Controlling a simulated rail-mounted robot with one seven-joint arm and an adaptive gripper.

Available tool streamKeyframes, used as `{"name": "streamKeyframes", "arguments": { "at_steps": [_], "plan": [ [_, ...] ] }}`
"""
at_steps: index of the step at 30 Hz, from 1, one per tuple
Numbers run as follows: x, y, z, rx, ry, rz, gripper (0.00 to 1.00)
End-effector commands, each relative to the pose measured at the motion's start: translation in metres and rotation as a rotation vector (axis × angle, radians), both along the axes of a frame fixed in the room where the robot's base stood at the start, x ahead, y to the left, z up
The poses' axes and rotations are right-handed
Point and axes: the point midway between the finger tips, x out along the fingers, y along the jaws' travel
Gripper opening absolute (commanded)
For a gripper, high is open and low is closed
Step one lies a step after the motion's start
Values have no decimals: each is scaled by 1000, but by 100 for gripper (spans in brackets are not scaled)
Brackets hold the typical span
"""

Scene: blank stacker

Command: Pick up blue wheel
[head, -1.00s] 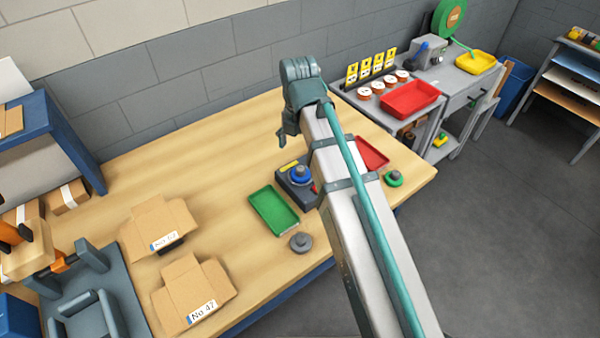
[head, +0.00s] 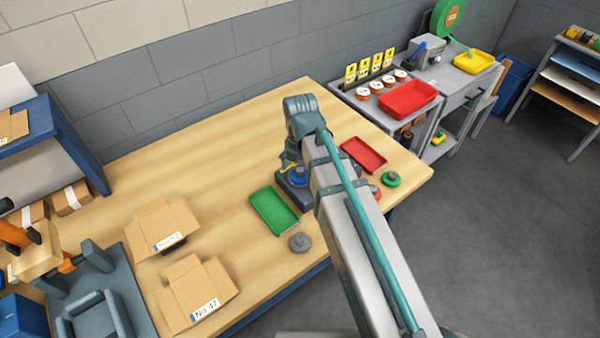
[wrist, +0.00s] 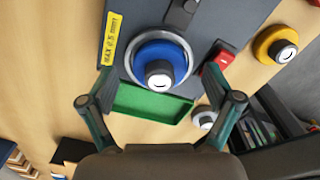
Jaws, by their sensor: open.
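The blue wheel (head: 299,174) sits on a dark grey device (head: 290,199) on the wooden bench, partly behind my arm in the head view. In the wrist view the blue wheel (wrist: 145,51) is a blue disc with a grey knob in its middle, inside a pale ring. My gripper (wrist: 160,101) is open and empty, its two fingers spread to the left and right of the wheel and lower in the picture. The wheel appears beyond the fingertips, apart from them.
A green tray (head: 265,207) lies left of the device and a red tray (head: 363,155) right of it. A grey wheel (head: 300,242) and a green wheel (head: 391,180) lie nearby. The wrist view shows a yellow wheel (wrist: 268,42) and a red block (wrist: 218,63).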

Motion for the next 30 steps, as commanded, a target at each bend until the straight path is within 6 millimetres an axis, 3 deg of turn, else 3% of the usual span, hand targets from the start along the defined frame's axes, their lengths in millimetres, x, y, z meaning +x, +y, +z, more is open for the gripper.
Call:
{"name": "streamKeyframes", "arguments": {
  "at_steps": [9, 21, 23, 30],
  "plan": [
    [0, 0, -3, 0, 0, 0, 88],
    [0, 0, -2, 0, 0, 0, 22],
    [0, 0, -2, 0, 0, 0, 16],
    [0, 0, -2, 0, 0, 0, 16]
  ]
}}
